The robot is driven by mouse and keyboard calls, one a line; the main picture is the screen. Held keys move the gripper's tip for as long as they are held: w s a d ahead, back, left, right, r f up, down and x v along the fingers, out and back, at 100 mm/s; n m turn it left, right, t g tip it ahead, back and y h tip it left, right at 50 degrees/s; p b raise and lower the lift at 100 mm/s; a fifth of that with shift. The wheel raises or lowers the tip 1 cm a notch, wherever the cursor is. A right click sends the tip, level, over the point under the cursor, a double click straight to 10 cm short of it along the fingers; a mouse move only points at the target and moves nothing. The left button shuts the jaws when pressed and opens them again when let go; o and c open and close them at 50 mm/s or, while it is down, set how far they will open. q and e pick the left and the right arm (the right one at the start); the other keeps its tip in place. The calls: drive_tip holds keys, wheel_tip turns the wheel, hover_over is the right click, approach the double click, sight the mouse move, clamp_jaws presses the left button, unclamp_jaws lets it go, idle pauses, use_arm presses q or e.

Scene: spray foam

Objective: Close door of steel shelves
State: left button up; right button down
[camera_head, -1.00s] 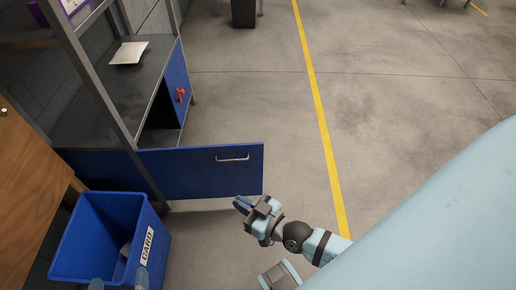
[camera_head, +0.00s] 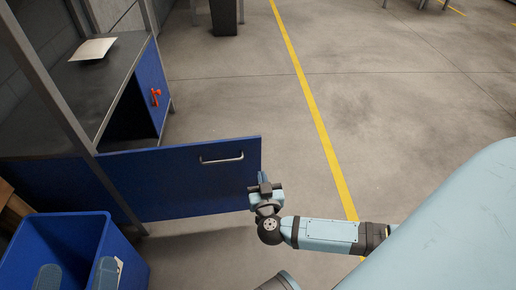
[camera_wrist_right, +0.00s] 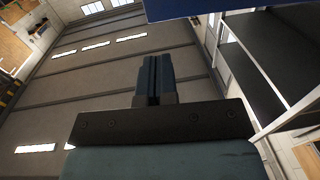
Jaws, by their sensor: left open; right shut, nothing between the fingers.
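The steel shelves (camera_head: 95,85) stand at the upper left in the head view. Their blue door (camera_head: 185,185) stands open, swung out to the right, with a metal handle (camera_head: 221,160) near its upper free end. My right gripper (camera_head: 263,188) is at the door's free right edge; I cannot tell whether it touches. In the right wrist view its fingers (camera_wrist_right: 153,80) are shut and empty, and a blue panel (camera_wrist_right: 215,8), likely the door, crosses the top. My left gripper (camera_head: 76,276) shows two spread fingertips at the lower left, over a blue bin.
The blue bin (camera_head: 60,232) stands in front of the shelves, close to the door's hinge side. A second blue panel with a red handle (camera_head: 156,97) is further back. A pale sheet (camera_head: 92,49) lies on the shelf. The floor right of the door is clear.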

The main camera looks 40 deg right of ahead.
sight(254, 142)
drive_tip(key=b+x, duration=0.5)
drive_tip(key=x, duration=0.6)
drive_tip(key=shift+w+f, duration=0.1)
drive_tip(key=shift+f, duration=0.05)
drive_tip(key=shift+w+d+b, duration=0.3)
drive_tip(key=shift+w+b, duration=0.1)
drive_tip(key=shift+w, duration=0.15)
use_arm(q)
wheel_tip(254, 142, down, 8)
drive_tip(key=m+g, duration=0.1)
drive_tip(key=g, duration=0.1)
drive_tip(key=shift+w+r+g, duration=0.2)
drive_tip(key=shift+w+g, duration=0.05)
drive_tip(key=shift+g, duration=0.15)
use_arm(e)
drive_tip(key=shift+w+r, duration=0.1)
drive_tip(key=shift+r, duration=0.1)
